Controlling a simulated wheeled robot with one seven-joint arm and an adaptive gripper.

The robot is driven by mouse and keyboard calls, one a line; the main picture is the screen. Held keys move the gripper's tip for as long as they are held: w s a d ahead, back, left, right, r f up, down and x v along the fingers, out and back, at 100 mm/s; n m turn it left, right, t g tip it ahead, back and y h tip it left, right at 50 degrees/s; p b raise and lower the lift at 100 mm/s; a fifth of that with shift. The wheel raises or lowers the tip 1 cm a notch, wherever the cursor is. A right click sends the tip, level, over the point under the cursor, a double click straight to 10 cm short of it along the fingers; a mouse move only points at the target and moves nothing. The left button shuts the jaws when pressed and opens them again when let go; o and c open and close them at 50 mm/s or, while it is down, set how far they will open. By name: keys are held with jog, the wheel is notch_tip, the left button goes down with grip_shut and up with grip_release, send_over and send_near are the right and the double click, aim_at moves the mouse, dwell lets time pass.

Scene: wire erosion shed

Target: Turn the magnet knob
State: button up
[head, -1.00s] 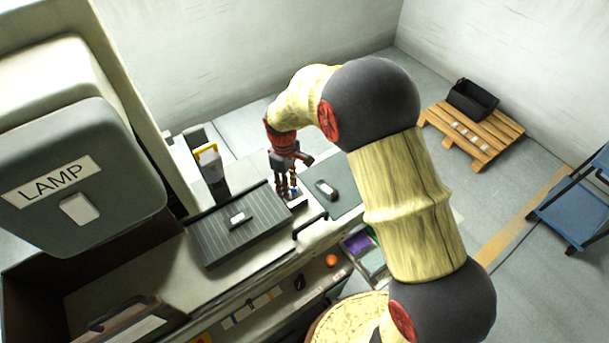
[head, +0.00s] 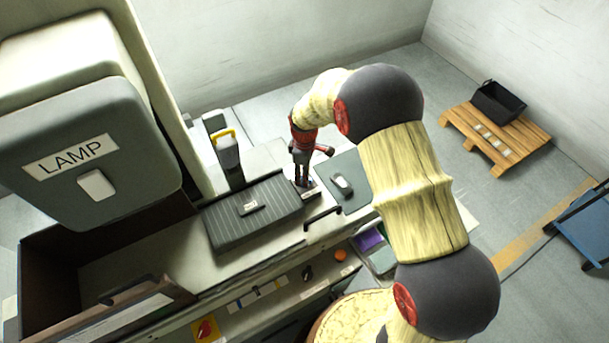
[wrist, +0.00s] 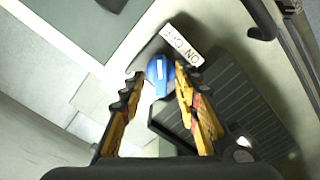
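The magnet knob (wrist: 158,72) is blue and sits beside a white ON/OFF label (wrist: 182,46) in the wrist view. My gripper (wrist: 160,80) is open, with one finger on each side of the knob; gaps show between the knob and both fingers. In the head view my gripper (head: 303,180) points down at the small knob block (head: 313,191) by the right end of the dark ribbed magnet plate (head: 225,227). There the fingers mostly hide the knob.
A small light-topped object (head: 342,184) lies on a dark mat (head: 354,200) to the right. A black handle (head: 323,213) rises at the bench front. A yellow-handled device (head: 228,160) stands behind the plate. The LAMP housing (head: 95,150) looms at left.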

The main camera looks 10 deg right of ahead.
jog(key=shift+f, duration=0.25)
jog(key=shift+c, duration=0.5)
grip_shut()
